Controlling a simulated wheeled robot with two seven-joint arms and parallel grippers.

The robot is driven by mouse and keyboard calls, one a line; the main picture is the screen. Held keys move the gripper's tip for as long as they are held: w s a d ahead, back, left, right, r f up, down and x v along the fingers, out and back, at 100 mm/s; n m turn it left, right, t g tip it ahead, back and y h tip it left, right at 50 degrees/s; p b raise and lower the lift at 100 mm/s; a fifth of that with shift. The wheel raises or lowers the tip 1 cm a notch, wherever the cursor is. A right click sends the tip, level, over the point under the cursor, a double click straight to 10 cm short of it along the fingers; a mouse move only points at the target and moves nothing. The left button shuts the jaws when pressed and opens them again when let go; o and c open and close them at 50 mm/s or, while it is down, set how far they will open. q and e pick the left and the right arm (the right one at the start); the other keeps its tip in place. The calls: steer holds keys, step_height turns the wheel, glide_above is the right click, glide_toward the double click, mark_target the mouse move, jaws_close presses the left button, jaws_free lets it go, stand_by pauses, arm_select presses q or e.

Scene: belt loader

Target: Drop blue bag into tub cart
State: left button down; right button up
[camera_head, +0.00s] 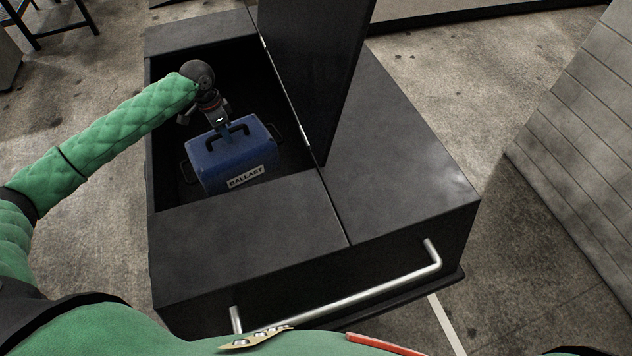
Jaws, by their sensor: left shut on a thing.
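The blue bag (228,158) is box-shaped, with black handles and a white label reading BALLAST. It is inside the left opening of the black tub cart (240,230), below the rim level as far as I can tell. My left gripper (222,128) is above the bag, shut on its top handle. The bag looks upright. Its underside is hidden, so I cannot tell whether it touches the tub floor. My right gripper is not in view.
A dark lid panel (312,60) stands upright along the right side of the opening. A metal push handle (340,300) runs along the cart's near side. A grey block wall (585,140) stands at the right.

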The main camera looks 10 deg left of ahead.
arm_select(q)
steer(key=shift+f, duration=0.1)
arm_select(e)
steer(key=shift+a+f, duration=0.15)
arm_select(q)
steer(key=c, duration=1.3)
jaws_free()
steer(key=shift+s+f, duration=0.1)
steer(key=shift+f, duration=0.05)
steer(key=shift+r+b, duration=0.35)
steer(key=shift+b, duration=0.1)
steer(key=shift+a+r+b, duration=0.25)
steer(key=shift+r+b, duration=0.4)
steer(key=shift+r, duration=0.5)
steer(key=r, duration=0.1)
steer(key=r+b, duration=0.1)
steer(key=r, duration=0.3)
steer(key=shift+w+a+b, duration=0.25)
steer(key=shift+a+b, duration=0.1)
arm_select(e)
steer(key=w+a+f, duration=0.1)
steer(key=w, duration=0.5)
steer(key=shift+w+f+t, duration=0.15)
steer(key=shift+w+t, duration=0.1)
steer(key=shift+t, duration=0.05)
